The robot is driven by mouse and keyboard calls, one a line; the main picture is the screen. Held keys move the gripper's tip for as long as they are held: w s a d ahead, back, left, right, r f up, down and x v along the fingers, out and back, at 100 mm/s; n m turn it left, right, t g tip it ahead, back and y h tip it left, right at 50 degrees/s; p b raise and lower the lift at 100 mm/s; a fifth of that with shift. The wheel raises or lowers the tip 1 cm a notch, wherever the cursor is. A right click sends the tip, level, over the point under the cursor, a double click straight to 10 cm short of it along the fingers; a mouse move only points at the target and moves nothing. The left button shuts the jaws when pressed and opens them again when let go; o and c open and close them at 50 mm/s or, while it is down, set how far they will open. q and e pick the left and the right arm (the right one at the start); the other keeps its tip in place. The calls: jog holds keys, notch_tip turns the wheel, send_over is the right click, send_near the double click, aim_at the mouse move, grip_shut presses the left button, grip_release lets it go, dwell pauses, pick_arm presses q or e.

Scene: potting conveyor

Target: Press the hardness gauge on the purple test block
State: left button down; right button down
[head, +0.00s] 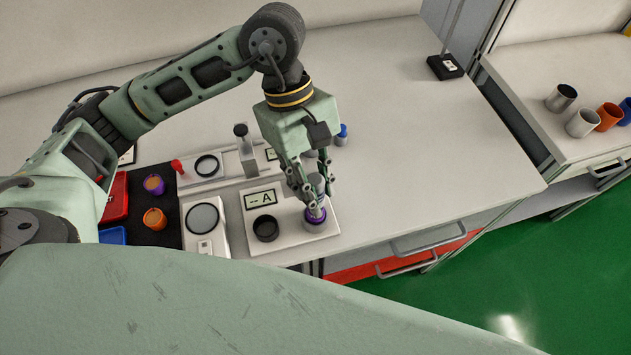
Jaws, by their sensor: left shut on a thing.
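My left gripper (312,197) reaches down from above at the middle of the bench. It is shut on a grey, upright cylindrical hardness gauge (318,184), partly hidden by the fingers. The purple test block (316,224) is directly below the gauge, at the right end of a white base plate (289,236). The gauge's lower end appears at the block's top; I cannot tell whether it is pressed in. A label marked "A" (262,198) and a black round holder (265,228) are on the same plate. My right gripper is not in view.
White instruments with dark round discs (202,218) stand left of the plate. A blue-topped item (342,131) stands behind my gripper. The bench (430,150) is clear to the right.

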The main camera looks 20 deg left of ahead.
pick_arm(q)
jog(key=shift+f+b, duration=0.35)
jog(key=shift+b, duration=0.05)
dwell(0.4)
jog(key=shift+s+f, duration=0.1)
dwell(1.0)
jog(key=shift+f+b, duration=0.15)
jog(key=shift+b, duration=0.4)
dwell(1.0)
jog(key=shift+r+p, duration=0.35)
jog(key=shift+r, duration=0.6)
jog(key=shift+r+p, duration=0.7)
jog(key=shift+r, duration=1.6)
